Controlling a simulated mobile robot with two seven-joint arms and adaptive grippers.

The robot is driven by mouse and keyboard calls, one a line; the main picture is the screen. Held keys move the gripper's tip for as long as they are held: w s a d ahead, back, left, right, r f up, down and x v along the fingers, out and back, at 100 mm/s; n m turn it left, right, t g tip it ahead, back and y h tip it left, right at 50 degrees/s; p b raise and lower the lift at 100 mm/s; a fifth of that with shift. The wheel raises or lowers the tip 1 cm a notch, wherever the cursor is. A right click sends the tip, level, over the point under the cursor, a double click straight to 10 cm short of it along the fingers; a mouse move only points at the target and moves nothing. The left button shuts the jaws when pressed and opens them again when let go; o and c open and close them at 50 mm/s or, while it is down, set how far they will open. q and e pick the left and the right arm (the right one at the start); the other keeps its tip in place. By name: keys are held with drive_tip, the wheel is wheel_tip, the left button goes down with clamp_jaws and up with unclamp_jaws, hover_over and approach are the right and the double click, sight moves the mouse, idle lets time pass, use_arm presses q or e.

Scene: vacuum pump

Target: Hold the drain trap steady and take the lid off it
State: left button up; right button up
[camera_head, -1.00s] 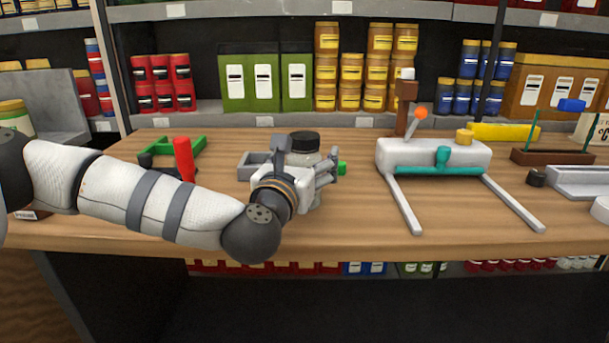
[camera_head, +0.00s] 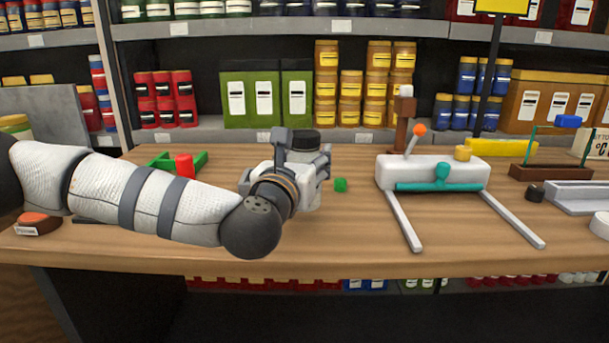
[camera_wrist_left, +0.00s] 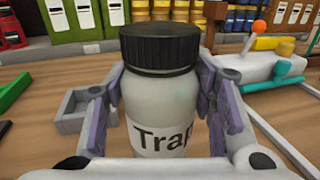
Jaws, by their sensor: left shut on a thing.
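The drain trap (camera_wrist_left: 162,95) is a pale jar with a label reading "Trap", upright in the left wrist view. Its black ribbed lid (camera_wrist_left: 160,47) sits on top, and the lid also shows in the head view (camera_head: 304,140). My left gripper (camera_head: 308,165) is shut on the jar's body below the lid, with a finger on each side of it in the left wrist view. The jar's base is hidden behind the gripper body. My right gripper is in neither view.
A white pump (camera_head: 430,172) with teal piping and two long rails stands right of the trap. A green holder (camera_head: 160,162) and a red post (camera_head: 185,165) are behind my left arm.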

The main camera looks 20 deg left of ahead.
use_arm(q)
drive_tip(key=s+d+r+p, duration=0.1)
drive_tip(key=s+d+r, duration=0.7)
drive_tip(key=s, duration=0.3)
drive_tip(key=shift+d+r, duration=0.35)
drive_tip(key=shift+r, duration=0.45)
drive_tip(key=o, duration=0.7)
drive_tip(key=shift+w, duration=0.1)
clamp_jaws()
drive_tip(key=shift+f, duration=0.15)
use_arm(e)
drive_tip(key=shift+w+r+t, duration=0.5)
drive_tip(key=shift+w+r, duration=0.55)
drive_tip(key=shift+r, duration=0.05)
